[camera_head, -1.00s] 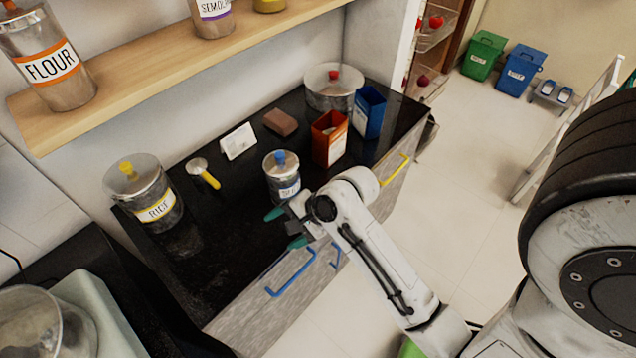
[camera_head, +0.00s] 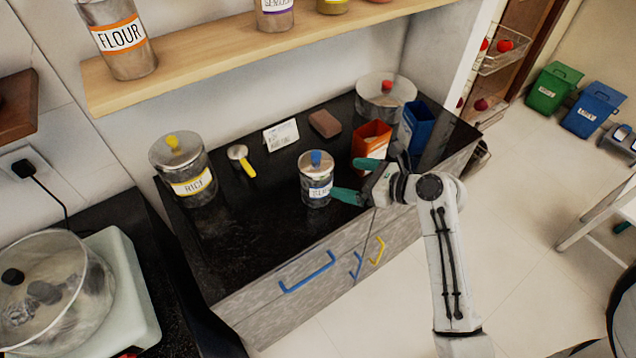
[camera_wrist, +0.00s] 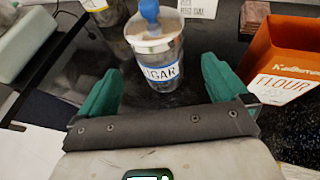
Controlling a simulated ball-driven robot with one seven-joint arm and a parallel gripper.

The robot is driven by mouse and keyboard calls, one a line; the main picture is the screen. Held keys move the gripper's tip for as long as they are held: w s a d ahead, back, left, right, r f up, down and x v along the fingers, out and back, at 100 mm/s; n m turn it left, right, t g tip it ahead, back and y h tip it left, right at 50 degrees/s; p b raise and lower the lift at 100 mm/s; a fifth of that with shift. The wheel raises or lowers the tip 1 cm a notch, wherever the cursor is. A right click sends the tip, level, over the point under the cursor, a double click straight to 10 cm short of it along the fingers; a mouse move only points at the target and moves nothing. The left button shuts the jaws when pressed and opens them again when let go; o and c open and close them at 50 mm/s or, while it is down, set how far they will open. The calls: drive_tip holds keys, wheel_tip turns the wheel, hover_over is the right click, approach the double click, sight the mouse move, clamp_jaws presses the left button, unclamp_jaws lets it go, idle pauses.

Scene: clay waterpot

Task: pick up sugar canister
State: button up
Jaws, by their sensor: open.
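The sugar canister (camera_head: 316,180) is a clear and metallic cylinder with a blue knob on its lid and a white and blue label. It stands upright on the black counter (camera_head: 240,245). My gripper (camera_head: 357,180) is open, its green fingers just right of the canister in the head view. In the wrist view the canister (camera_wrist: 156,50) is straight ahead, beyond and between the two open fingertips (camera_wrist: 160,78), with its label reading SUGAR. Nothing is held between the fingers.
An orange flour box (camera_head: 371,140) and a blue box (camera_head: 416,127) stand right of the canister. A rice canister (camera_head: 186,172), a yellow-handled scoop (camera_head: 241,160), a white card (camera_head: 281,135) and a brown block (camera_head: 325,123) are also on the counter. A wooden shelf (camera_head: 200,72) hangs above.

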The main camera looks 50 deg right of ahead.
sight(331, 173)
drive_tip(key=x, duration=0.5)
drive_tip(key=shift+w, duration=0.1)
drive_tip(key=shift+w+a, duration=0.1)
drive_tip(key=shift+w, duration=0.5)
drive_tip(key=p+x, duration=0.1)
drive_tip(key=x, duration=0.3)
drive_tip(key=shift+w+a, duration=0.1)
drive_tip(key=shift+w, duration=0.05)
drive_tip(key=c, duration=1.8)
drive_tip(key=shift+r, duration=0.1)
